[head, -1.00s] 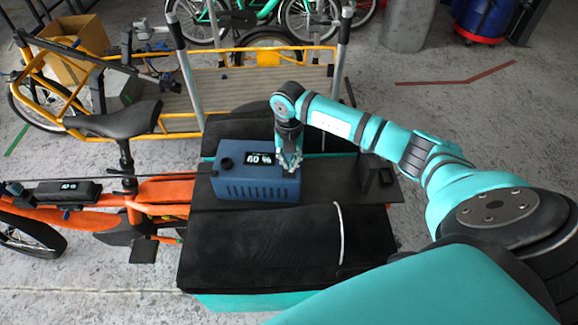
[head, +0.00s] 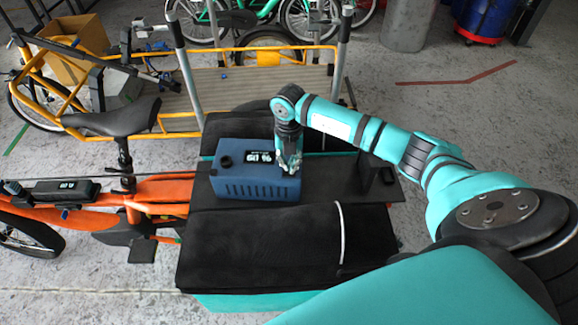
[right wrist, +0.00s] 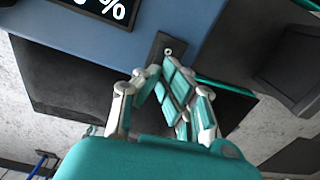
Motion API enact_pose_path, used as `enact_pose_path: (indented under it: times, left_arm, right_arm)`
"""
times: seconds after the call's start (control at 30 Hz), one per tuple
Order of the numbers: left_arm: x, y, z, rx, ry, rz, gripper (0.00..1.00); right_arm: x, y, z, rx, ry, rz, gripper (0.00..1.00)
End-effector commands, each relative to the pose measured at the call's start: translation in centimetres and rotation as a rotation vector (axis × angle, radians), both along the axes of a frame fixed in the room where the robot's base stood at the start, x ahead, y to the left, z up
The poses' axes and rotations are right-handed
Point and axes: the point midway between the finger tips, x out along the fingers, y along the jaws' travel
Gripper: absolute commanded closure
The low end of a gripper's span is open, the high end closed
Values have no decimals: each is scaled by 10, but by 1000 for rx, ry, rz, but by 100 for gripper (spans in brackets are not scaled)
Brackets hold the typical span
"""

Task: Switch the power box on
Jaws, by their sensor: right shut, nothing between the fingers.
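The blue power box (head: 255,184) sits on the black deck of the orange cargo bike. Its top has a round black knob and a dark display (head: 262,157) with lit white characters. In the right wrist view the blue box (right wrist: 140,30) shows the display's edge with a white percent sign. My right gripper (head: 289,170) points down at the box's right end. In the right wrist view its closed, empty fingertips (right wrist: 164,66) are right by the plate; I cannot tell whether they touch. My left gripper is out of view.
A black upright bracket (head: 372,172) stands right of the box on the deck. Black padded panels (head: 290,238) lie in front. The bike's saddle (head: 115,118) is to the left, with a yellow cargo bike (head: 255,95) behind.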

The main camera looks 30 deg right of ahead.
Motion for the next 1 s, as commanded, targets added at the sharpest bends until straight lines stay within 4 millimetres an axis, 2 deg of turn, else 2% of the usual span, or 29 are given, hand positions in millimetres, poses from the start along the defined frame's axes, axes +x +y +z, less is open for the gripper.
enact_pose_path:
  times: [0.67, 0.83, 1.0]
  left_arm:
    - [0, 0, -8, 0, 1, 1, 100]
    - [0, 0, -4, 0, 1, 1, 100]
    - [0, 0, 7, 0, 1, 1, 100]
  right_arm:
    - [0, 0, -11, 0, 1, 0, 100]
    - [-1, 0, -7, -1, 3, 0, 100]
    - [-1, 0, 7, -1, 2, 1, 100]
